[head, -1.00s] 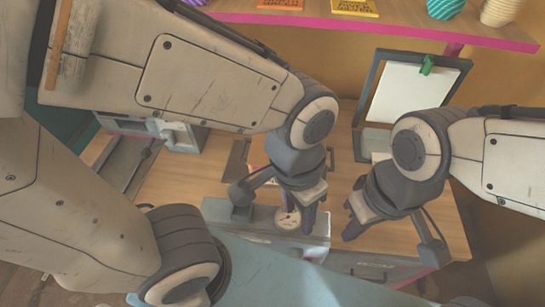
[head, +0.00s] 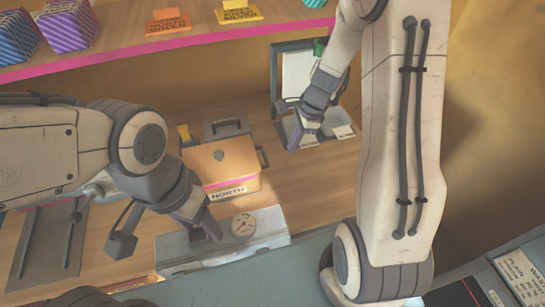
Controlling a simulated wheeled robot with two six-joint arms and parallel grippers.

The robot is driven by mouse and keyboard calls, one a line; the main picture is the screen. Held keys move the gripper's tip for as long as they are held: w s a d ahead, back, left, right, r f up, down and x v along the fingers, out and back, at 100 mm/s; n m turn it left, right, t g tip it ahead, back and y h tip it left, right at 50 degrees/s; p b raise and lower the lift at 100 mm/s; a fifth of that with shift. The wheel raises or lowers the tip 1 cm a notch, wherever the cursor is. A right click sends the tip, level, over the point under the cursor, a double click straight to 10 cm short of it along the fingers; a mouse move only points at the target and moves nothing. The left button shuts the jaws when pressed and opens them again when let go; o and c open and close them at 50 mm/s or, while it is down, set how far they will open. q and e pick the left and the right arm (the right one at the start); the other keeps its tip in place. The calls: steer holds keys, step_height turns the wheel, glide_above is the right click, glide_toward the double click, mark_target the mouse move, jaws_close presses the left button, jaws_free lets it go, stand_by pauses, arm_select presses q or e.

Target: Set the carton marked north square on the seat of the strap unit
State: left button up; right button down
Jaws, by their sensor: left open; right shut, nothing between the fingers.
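The carton marked north (head: 222,160) is an orange-tan box with a pink band and a white NORTH label on its front. It stands on the wooden bench at the middle, in front of a grey plate with a dark handle (head: 225,126). My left gripper (head: 208,222) is open and empty in front of the carton's lower left, near a grey unit with a round dial (head: 243,225). My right gripper (head: 300,138) is shut and empty to the right of the carton, apart from it. I cannot tell which fixture is the strap unit or see its seat clearly.
A shelf with a pink edge (head: 170,42) above holds striped boxes (head: 67,25) and small orange and yellow cards. A framed white board with a green clip (head: 297,75) stands behind my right gripper. Dark rails (head: 45,245) lie at left.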

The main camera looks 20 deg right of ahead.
steer(key=f, duration=0.3)
steer(key=f+m, duration=0.1)
steer(key=f, duration=0.3)
steer(key=w+f+m, duration=0.1)
steer(key=f, duration=0.3)
steer(key=shift+w+a, duration=0.1)
steer(key=shift+a, duration=0.05)
steer(key=a, duration=0.1)
steer(key=a+p, duration=0.1)
steer(key=a, duration=0.1)
steer(key=shift+w+r, duration=0.1)
steer(key=shift+w, duration=0.3)
steer(key=shift+w+a, duration=0.15)
steer(key=shift+a, duration=0.25)
arm_select(q)
steer(key=shift+r, duration=0.7)
